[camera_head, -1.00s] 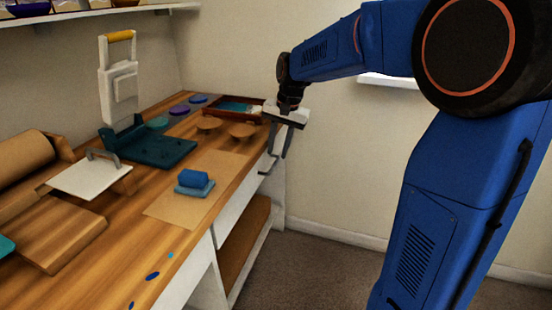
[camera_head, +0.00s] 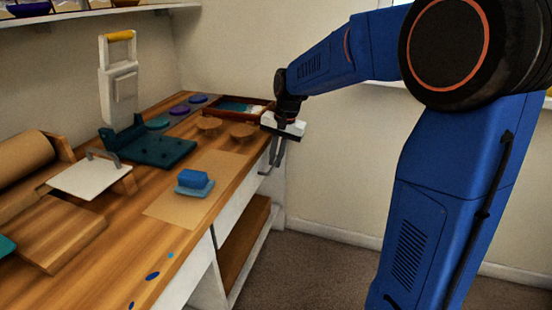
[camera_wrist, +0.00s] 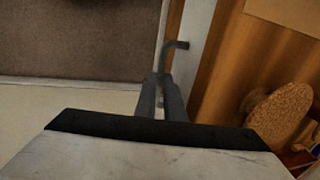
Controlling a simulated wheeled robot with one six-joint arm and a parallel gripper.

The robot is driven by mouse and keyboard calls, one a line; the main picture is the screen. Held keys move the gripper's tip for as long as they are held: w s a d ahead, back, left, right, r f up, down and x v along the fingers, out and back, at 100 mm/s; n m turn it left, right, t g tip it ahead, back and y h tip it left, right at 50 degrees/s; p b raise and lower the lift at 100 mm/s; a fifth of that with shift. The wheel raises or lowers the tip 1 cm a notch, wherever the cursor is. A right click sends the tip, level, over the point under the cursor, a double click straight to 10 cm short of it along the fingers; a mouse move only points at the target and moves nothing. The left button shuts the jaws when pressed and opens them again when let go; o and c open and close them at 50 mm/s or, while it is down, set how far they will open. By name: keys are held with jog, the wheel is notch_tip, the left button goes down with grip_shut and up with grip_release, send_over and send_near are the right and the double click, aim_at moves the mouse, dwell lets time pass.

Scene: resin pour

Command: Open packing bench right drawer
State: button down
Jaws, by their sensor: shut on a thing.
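The packing bench (camera_head: 150,235) runs along the left in the head view, with a wooden top. The right drawer has a white front (camera_head: 234,208) below the bench's edge and looks closed. Its dark bar handle (camera_head: 264,172) sticks out near the far end; in the wrist view the handle (camera_wrist: 178,45) shows its bent end. My gripper (camera_head: 275,163) points down at the handle, and its fingers are shut on it. In the wrist view my gripper (camera_wrist: 160,98) hides the gripped part of the handle.
On the bench stand a red-brown tray (camera_head: 243,117), cork rounds (camera_head: 243,131), a teal press base (camera_head: 150,150) and a blue block (camera_head: 194,180). An open shelf bay (camera_head: 245,240) lies under the drawer. The floor (camera_head: 310,265) before the bench is clear.

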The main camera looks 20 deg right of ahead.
jog(key=s+d, duration=1.3)
jog(key=d, duration=0.5)
jog(key=shift+d, duration=0.1)
jog(key=c, duration=1.8)
grip_release()
jog(key=shift+c, duration=0.2)
notch_tip(320, 180, up, 17)
jog(key=s+d, duration=0.2)
jog(key=shift+d, duration=0.3)
